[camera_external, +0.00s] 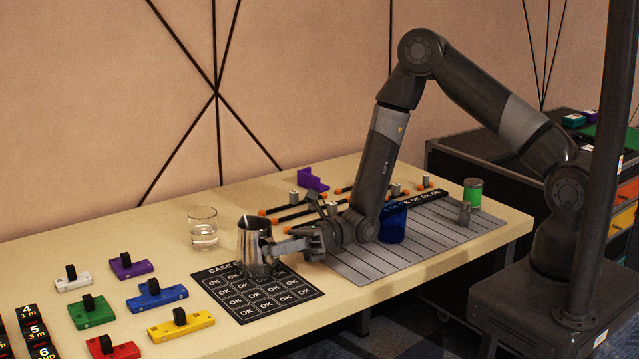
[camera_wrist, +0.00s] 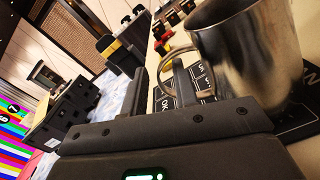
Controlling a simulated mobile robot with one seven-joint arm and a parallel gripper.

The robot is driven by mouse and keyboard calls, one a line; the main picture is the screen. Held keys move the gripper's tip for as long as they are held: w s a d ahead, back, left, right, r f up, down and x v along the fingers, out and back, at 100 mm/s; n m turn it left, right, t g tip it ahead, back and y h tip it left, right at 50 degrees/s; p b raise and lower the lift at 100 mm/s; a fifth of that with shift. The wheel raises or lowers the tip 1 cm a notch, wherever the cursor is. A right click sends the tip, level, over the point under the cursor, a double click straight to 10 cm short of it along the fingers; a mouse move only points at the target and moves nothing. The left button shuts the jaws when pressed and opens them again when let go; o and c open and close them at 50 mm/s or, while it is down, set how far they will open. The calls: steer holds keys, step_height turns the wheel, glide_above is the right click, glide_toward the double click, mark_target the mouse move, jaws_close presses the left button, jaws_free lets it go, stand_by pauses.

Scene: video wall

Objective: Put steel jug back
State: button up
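My gripper (camera_external: 287,246) is low, to the right of the jug on the handle side. In the wrist view my gripper's fingers (camera_wrist: 161,88) stand apart, with a gap between them. The handle's outer bend lies between the fingers, and one finger overlaps the loop.
A glass of water (camera_external: 203,229) stands close behind and left of the jug. Several coloured blocks with black knobs, one blue (camera_external: 157,295), lie left of the mat. A blue cup (camera_external: 392,226), a grey lined sheet (camera_external: 425,240) and a green-banded can (camera_external: 472,193) are to the right.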

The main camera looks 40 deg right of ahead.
steer(key=shift+s+d, duration=0.1)
steer(key=shift+d, duration=2.3)
steer(key=s+d+r+n+g+h, duration=0.2)
steer(key=s+d+r+n+h, duration=0.1)
steer(key=d+r+n, duration=0.4)
steer(key=s+d+r+n+g+h, duration=0.3)
steer(key=s+d+r+n+h, duration=0.1)
steer(key=r+n, duration=0.35)
steer(key=s+d+r+n+t+h, duration=0.2)
steer(key=s+d+r+t+h, duration=0.1)
steer(key=d, duration=0.6)
steer(key=s+d+r+n+t+h, duration=0.3)
steer(key=d+r, duration=0.3)
steer(key=d, duration=0.3)
steer(key=s+d+r+n+t+h, duration=0.3)
steer(key=d+r+t+h, duration=0.1)
steer(key=d, duration=0.6)
steer(key=shift+s+r+h, duration=0.25)
steer(key=shift+r+h, duration=0.35)
steer(key=shift+r, duration=0.15)
steer(key=shift+o, duration=0.2)
